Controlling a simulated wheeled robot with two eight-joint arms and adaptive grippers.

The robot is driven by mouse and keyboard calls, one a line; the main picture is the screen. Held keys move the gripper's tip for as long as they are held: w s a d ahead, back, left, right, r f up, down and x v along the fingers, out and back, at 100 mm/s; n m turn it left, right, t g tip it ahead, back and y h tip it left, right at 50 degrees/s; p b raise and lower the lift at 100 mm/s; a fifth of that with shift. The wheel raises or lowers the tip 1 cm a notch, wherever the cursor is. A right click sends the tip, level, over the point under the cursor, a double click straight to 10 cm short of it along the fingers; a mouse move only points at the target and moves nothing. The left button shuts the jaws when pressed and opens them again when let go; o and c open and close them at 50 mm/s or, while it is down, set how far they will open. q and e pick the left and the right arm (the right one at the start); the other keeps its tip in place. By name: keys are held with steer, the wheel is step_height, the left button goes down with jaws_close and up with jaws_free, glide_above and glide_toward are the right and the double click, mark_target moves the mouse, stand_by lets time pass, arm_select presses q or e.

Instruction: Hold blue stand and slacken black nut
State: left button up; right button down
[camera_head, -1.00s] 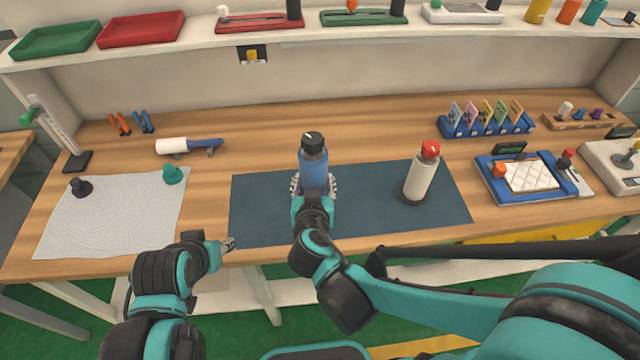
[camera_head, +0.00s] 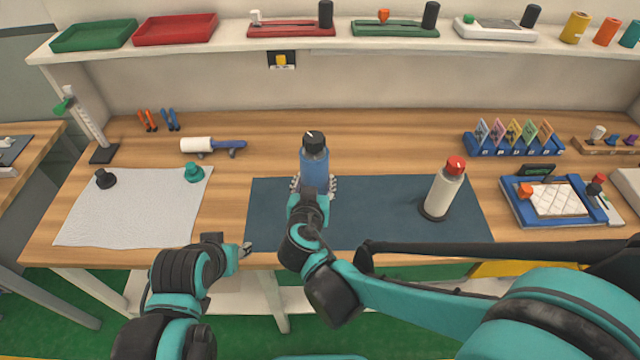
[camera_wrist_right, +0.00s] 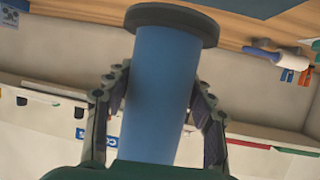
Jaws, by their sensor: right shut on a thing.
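The blue stand (camera_head: 314,166) is upright at the back of the dark mat (camera_head: 390,200), left of its middle. The black nut (camera_head: 313,141) with a white mark sits on its top. My right gripper (camera_head: 315,188) is shut on the blue stand from the front, with a finger on each side. In the right wrist view the blue stand (camera_wrist_right: 158,90) runs between the gripper's fingers, and its dark disc end (camera_wrist_right: 172,22) is at the top. The nut is hidden there. My left gripper (camera_head: 245,250) is near the table's front edge, apart from the stand; its jaw is too small to judge.
A white stand with a red top (camera_head: 442,190) is on the mat's right. A white cloth (camera_head: 135,215) with a black and a green knob lies left. A white-and-blue tool (camera_head: 212,147) lies behind. A blue tray (camera_head: 560,200) is at right.

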steer(key=shift+a+f+b, duration=0.1)
steer(key=shift+f+b, duration=3.8)
steer(key=shift+f, duration=0.35)
steer(key=shift+f+b, duration=0.3)
steer(key=shift+f, duration=0.85)
